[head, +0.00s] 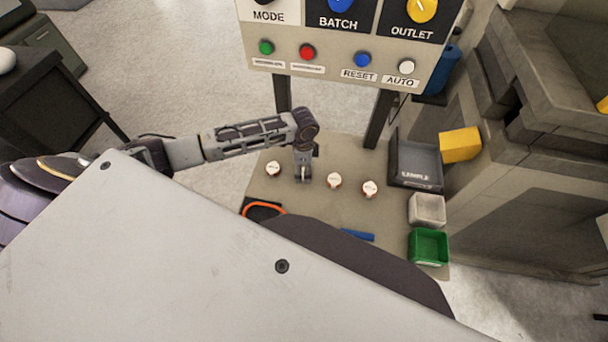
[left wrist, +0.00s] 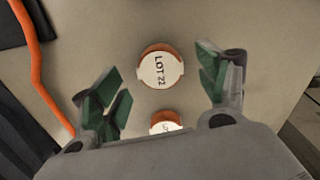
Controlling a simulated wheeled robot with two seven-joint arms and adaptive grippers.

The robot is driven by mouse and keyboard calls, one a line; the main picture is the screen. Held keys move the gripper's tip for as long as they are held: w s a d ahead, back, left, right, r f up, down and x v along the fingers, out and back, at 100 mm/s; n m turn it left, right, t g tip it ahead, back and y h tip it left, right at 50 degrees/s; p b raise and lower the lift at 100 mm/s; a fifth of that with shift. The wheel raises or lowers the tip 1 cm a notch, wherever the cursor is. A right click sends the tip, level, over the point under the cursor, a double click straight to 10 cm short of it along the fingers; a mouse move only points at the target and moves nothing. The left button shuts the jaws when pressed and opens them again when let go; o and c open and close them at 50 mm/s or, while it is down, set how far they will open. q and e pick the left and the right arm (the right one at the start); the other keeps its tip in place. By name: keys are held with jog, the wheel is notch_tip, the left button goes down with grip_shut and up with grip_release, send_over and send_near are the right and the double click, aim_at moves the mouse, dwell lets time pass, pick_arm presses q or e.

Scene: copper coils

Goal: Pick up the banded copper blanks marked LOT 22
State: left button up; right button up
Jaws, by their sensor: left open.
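In the left wrist view a round copper blank (left wrist: 160,68) with a white band reading LOT 22 lies flat on the beige table. My left gripper (left wrist: 158,88) is open above it, green-padded fingers on either side, not touching it. A second banded blank (left wrist: 166,122) is partly hidden by the gripper body; its label is cut off. In the head view my left gripper (head: 304,178) points down between the left blank (head: 273,168) and the middle blank (head: 334,180). A third blank (head: 370,188) lies to the right. Labels are too small to read there. My right gripper is not in view.
An orange cord (head: 262,207) and a blue object (head: 357,235) lie near the front. A control panel (head: 345,40) stands behind.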

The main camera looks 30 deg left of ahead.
pick_arm(q)
jog(key=shift+f, duration=1.3)
jog(key=c, duration=1.2)
